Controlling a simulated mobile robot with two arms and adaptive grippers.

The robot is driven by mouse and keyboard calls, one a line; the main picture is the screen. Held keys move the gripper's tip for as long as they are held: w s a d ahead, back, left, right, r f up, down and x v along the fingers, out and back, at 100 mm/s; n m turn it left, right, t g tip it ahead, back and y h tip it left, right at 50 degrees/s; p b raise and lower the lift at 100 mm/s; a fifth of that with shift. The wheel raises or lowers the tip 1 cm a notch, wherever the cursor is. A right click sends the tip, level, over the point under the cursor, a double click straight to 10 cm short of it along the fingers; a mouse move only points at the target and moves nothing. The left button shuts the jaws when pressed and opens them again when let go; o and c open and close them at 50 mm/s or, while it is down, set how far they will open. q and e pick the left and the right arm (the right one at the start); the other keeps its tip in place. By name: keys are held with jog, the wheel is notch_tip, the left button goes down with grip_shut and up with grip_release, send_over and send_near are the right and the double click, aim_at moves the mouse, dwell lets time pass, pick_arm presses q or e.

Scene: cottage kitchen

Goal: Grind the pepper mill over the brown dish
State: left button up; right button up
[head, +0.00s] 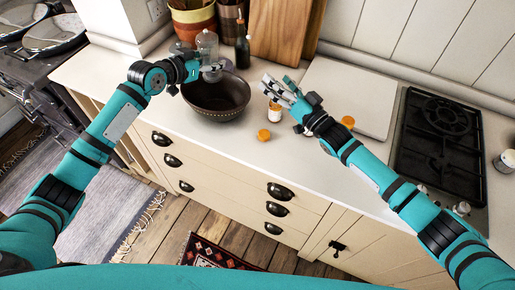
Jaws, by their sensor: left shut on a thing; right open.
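The brown dish (230,107), a dark round bowl, sits on the counter left of centre. My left gripper (210,69) is over the dish's back rim, shut on what looks like the pepper mill (207,43), a clear greyish upright body with a knob on top. The fingers and the mill's lower part overlap, so the exact grip is hard to see. My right gripper (276,87) is open, right of the dish, above and close behind a small white and orange bottle (275,114). I cannot tell whether it touches the bottle.
Two small orange things (263,135) and (348,123) lie on the counter. A dark bottle (242,50), utensil pots (193,20) and wooden boards (281,32) stand at the back. A pale board (350,90) and a black hob (440,135) are on the right.

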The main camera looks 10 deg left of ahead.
jog(key=s+a+f+n+g+y, duration=0.1)
jog(key=s+f+n+g, duration=0.2)
jog(key=s+n, duration=0.2)
jog(key=s+a+f+n+g+y, duration=0.1)
jog(key=s+a+f+n+g, duration=0.1)
jog(key=n, duration=0.8)
jog(key=s+a+f+n+g+y, duration=0.1)
jog(key=s+f+n+g, duration=0.3)
jog(key=s+n, duration=0.4)
jog(key=shift+s+a+f+g+y, duration=0.2)
jog(key=shift+s+g+y, duration=0.25)
jog(key=shift+g, duration=0.45)
jog(key=shift+w, duration=0.1)
jog(key=w+a+r+m+t, duration=0.2)
jog(key=w+r+m+t, duration=0.1)
jog(key=w+r+m, duration=0.6)
jog(key=m+t+h, duration=0.2)
jog(key=m+t, duration=0.1)
jog(key=m, duration=0.5)
send_near(216, 43)
jog(key=x, duration=1.2)
jog(key=shift+w+a+f, duration=0.1)
jog(key=shift+w+a, duration=0.1)
jog(key=shift+a, duration=0.15)
